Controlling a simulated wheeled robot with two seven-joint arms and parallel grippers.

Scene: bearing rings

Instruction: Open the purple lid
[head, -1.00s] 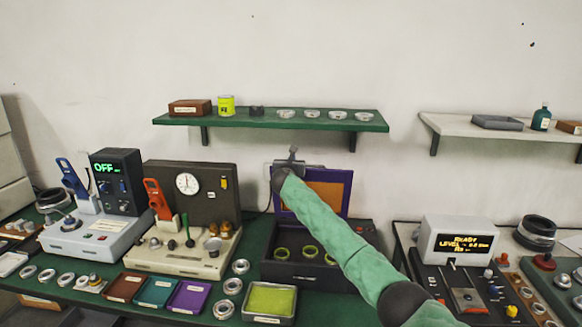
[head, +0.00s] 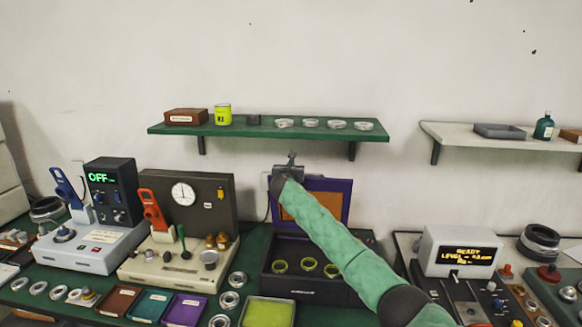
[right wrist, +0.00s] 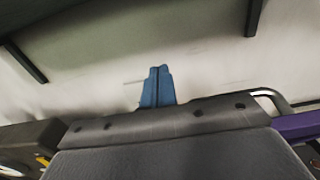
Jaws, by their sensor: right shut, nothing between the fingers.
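The purple lid (head: 331,184) stands raised at the back of a dark box (head: 308,291). Its orange inner panel (head: 330,206) faces me, and my right arm covers its left part. Several yellow-green rings (head: 308,264) sit inside the open box. My right gripper (head: 291,156) is above the lid's upper left corner, near the wall. In the right wrist view its blue fingers (right wrist: 157,86) are together with nothing between them. A purple edge, likely the lid (right wrist: 298,125), shows at right in that view. My left gripper is out of view.
A green shelf (head: 270,130) with small items hangs above the gripper. Left of the box stands a beige gauge machine (head: 165,268). A green-filled tray (head: 268,312) and metal rings lie in front. A control console (head: 460,250) stands at right.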

